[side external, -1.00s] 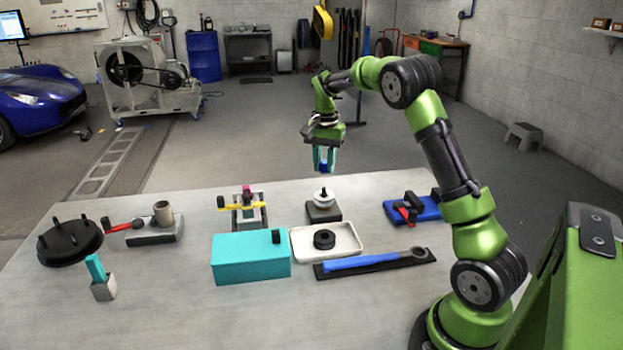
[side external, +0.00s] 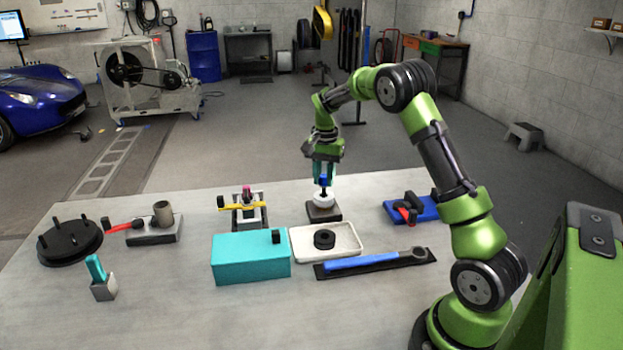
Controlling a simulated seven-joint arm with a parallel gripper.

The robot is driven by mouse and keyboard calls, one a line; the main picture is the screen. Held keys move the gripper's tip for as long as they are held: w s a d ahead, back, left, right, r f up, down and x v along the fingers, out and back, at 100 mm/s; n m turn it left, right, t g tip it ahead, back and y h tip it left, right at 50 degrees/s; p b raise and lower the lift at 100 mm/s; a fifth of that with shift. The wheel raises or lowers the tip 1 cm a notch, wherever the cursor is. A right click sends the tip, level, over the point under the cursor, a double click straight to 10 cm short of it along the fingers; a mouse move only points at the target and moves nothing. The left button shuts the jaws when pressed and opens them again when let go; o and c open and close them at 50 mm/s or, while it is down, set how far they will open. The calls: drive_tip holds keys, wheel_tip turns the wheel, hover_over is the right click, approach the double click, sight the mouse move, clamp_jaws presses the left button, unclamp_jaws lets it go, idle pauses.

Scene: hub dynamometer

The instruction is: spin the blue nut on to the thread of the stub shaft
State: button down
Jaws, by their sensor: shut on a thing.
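The blue nut (side external: 323,182) is between the fingers of my gripper (side external: 323,178), which is shut on it. The nut is directly above the white hub (side external: 324,198) that sits on a dark square block (side external: 323,212). The stub shaft is largely hidden by the nut and the fingers at this spot. I cannot tell whether the nut touches the thread. My gripper points straight down.
In front stand a white tray (side external: 350,254) with a black ring (side external: 324,239), a teal box (side external: 250,262) and a blue-handled wrench (side external: 372,262) on a dark mat. A yellow-handled fixture (side external: 250,207) is to the left, a blue base with a red lever (side external: 412,209) to the right.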

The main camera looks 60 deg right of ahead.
drive_tip(key=shift+f, duration=0.85)
drive_tip(key=shift+f, duration=0.25)
idle(0.4)
drive_tip(key=c, duration=0.8)
unclamp_jaws()
